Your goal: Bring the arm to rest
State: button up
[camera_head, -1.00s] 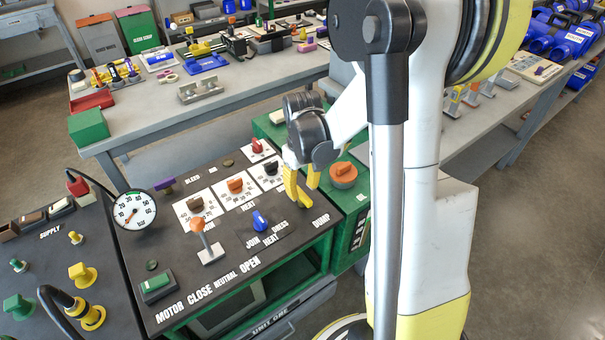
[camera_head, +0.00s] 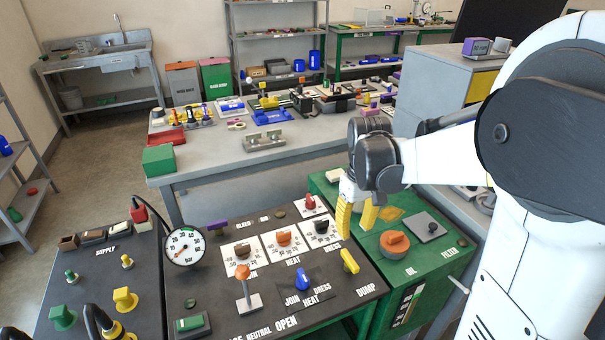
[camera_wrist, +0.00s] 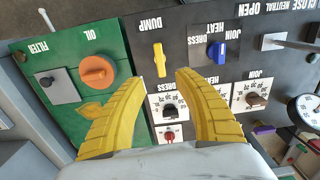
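My gripper (camera_head: 357,218) has yellow fingers that hang above the right side of the control panel, near the seam between the black panel and the green oil unit. In the wrist view the two fingers of my gripper (camera_wrist: 167,84) are spread apart with nothing between them. The yellow dump handle (camera_head: 350,261) lies just in front of the fingers; in the wrist view the dump handle (camera_wrist: 160,60) shows beyond the fingertips, apart from them. My white arm fills the right of the head view.
The black panel (camera_head: 240,325) carries a blue join/dress knob (camera_head: 303,279), a grey lever with an orange ball (camera_head: 244,272) and a pressure gauge (camera_head: 185,246). An orange oil knob (camera_head: 395,243) sits on the green unit. A grey workbench (camera_head: 220,160) with tools stands behind.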

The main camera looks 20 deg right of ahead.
jog(key=s+a+r+t, duration=0.3)
jog(key=s+a, duration=0.2)
jog(key=a, duration=0.2)
jog(key=s+a+r+t, duration=0.4)
jog(key=s+a, duration=0.2)
jog(key=shift+a+m, duration=0.35)
jog(key=shift+m, duration=0.05)
jog(key=shift+w+r, duration=0.1)
